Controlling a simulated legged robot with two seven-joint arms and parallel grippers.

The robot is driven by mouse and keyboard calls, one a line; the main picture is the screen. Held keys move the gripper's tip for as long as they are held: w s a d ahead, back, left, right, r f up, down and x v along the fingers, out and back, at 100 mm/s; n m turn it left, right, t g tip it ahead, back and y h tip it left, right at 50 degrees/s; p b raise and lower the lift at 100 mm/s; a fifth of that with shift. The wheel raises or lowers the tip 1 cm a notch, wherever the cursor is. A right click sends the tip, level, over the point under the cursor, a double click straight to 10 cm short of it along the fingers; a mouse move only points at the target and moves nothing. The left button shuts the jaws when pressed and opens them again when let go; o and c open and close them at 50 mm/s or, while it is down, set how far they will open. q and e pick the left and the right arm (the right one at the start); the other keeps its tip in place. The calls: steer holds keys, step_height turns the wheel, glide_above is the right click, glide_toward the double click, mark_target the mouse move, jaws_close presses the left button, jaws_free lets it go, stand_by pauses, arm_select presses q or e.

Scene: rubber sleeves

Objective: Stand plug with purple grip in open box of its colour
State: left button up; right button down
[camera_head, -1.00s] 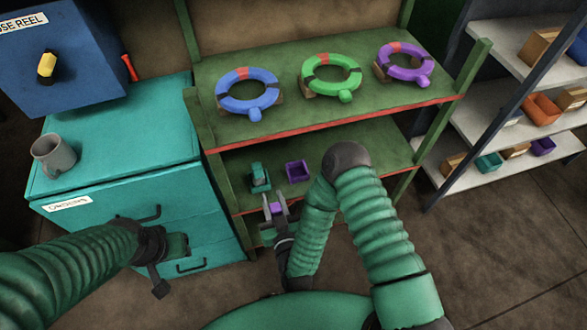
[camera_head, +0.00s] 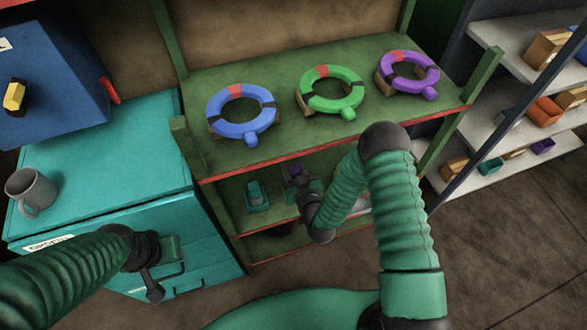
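My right gripper (camera_head: 294,178) is at the lower shelf, with a small purple piece (camera_head: 294,171) between its fingertips, which looks like the plug's purple grip. The fingers and wrist cover the spot of the open purple box, so I cannot tell box from plug clearly or whether the plug is inside. A teal box (camera_head: 257,197) with a teal piece in it stands just left of the gripper. My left gripper (camera_head: 157,268) hangs in front of the teal drawer cabinet; its fingers are too unclear to tell open from shut.
The green rack's upper shelf (camera_head: 280,122) with a red front edge lies above my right gripper. It carries a blue ring (camera_head: 241,111), a green ring (camera_head: 331,92) and a purple ring (camera_head: 408,73). A grey mug (camera_head: 32,191) stands on the teal cabinet (camera_head: 110,150).

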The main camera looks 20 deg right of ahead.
steer(key=shift+w+d, duration=0.4)
steer(key=shift+d, duration=0.15)
step_height(320, 180, down, 4)
steer(key=shift+a+r+b, duration=0.1)
steer(key=shift+r+b, duration=0.15)
steer(key=shift+b, duration=0.25)
steer(key=c, duration=1.1)
jaws_free()
steer(key=shift+o, duration=0.2)
steer(key=shift+s+r, duration=0.1)
steer(key=shift+s, duration=0.05)
steer(key=s+r+p, duration=0.1)
steer(key=s, duration=1)
steer(key=shift+s+d+r, duration=0.2)
steer(key=shift+s+r, duration=0.15)
steer(key=shift+r, duration=0.05)
